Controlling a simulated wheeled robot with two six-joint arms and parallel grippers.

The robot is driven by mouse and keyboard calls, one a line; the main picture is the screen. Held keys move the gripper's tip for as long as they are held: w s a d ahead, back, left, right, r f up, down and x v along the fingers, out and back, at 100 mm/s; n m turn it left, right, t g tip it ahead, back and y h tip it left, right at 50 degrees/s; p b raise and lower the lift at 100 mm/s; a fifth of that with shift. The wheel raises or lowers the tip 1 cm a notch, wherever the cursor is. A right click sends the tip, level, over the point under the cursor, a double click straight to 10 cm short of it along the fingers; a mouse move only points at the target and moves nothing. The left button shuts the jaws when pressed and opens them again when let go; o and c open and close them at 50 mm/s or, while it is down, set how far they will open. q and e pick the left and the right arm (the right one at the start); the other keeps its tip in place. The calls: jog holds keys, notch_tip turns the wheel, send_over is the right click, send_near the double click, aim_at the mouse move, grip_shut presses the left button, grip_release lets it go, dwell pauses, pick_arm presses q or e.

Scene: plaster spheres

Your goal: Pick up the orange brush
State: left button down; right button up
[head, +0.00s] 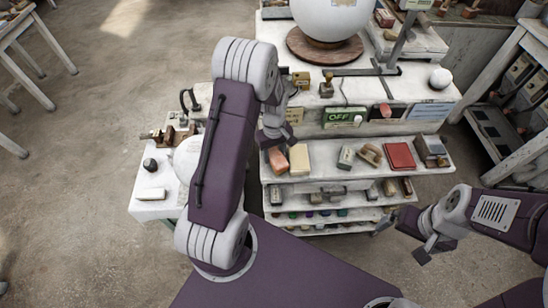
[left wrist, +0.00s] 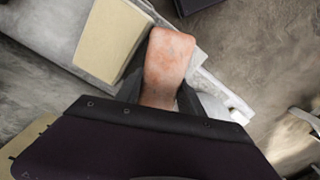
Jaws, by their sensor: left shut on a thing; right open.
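The orange brush (head: 277,160) is at the left end of the upper shelf of the white stand, partly hidden under my left gripper (head: 275,140). In the left wrist view the orange brush (left wrist: 168,60) shows as a worn, orange-pink block with no bristles visible. My left gripper (left wrist: 165,97) is shut on its near end, one finger on each side. I cannot tell whether the brush touches the shelf. My right gripper (head: 404,243) is open and empty, low at the right, well away from the brush.
A cream block (head: 299,159) stands close to the right of the brush and also shows in the left wrist view (left wrist: 110,40). A red block (head: 400,156) lies further right on the shelf (head: 325,155). A white sphere (head: 187,158) sits on a side table at the left.

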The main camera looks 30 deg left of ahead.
pick_arm(q)
notch_tip(320, 180, up, 2)
jog(key=d+r+b, duration=0.2)
jog(key=d+r, duration=0.5)
jog(key=d, duration=0.4)
jog(key=shift+s+d, duration=0.35)
